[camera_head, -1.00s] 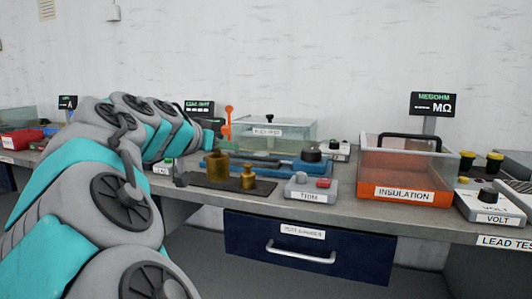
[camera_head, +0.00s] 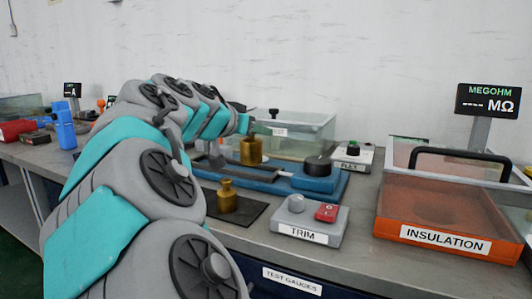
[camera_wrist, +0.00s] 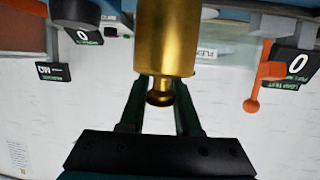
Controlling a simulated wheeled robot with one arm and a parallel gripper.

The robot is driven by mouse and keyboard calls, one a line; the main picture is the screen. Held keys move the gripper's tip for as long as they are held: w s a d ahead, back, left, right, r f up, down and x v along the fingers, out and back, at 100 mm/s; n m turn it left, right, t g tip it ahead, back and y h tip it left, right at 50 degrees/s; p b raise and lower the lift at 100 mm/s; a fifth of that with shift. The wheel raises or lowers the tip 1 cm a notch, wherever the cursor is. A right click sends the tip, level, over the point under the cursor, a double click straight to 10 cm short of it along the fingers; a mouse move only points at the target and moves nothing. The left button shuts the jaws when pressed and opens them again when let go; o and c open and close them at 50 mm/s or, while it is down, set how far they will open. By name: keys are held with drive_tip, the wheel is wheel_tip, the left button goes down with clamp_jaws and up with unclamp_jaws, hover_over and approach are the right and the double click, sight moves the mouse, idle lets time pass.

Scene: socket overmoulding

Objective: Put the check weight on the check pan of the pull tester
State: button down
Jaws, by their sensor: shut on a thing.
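A large brass weight (camera_head: 251,152) hangs from my gripper (camera_head: 244,124), above the left part of the pull tester (camera_head: 322,181), a long blue base with a black knob. In the wrist view my gripper (camera_wrist: 160,88) is shut on the narrow knob of the large brass weight (camera_wrist: 166,38). The weight looks upright in the head view. A smaller brass weight (camera_head: 228,198) stands on a dark mat (camera_head: 250,213) in front of the tester. I cannot clearly make out the check pan; my arm and the held weight cover part of that area.
The TRIM box (camera_head: 310,222) stands in front of the tester. A clear lidded box (camera_head: 305,130) is behind it, with a small control box (camera_head: 352,157) to the right. The orange INSULATION tray (camera_head: 435,225) is at the right. A blue upright device (camera_head: 64,125) stands far left.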

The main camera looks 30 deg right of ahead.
drive_tip(key=shift+w+d+f+p, duration=0.65)
drive_tip(key=shift+w+d, duration=0.75)
drive_tip(key=shift+w, duration=0.85)
drive_tip(key=shift+w+d+f+p, duration=0.35)
drive_tip(key=shift+w+d+f, duration=0.85)
drive_tip(key=shift+w, duration=1.1)
drive_tip(key=shift+w+d+f+p, duration=0.55)
drive_tip(key=shift+w+d, duration=1.05)
drive_tip(key=shift+w, duration=0.65)
drive_tip(key=c, duration=0.6)
unclamp_jaws()
drive_tip(key=shift+f, duration=0.1)
drive_tip(key=shift+a, duration=0.1)
drive_tip(key=b+v, duration=0.2)
drive_tip(key=v, duration=1)
drive_tip(key=shift+w, duration=0.1)
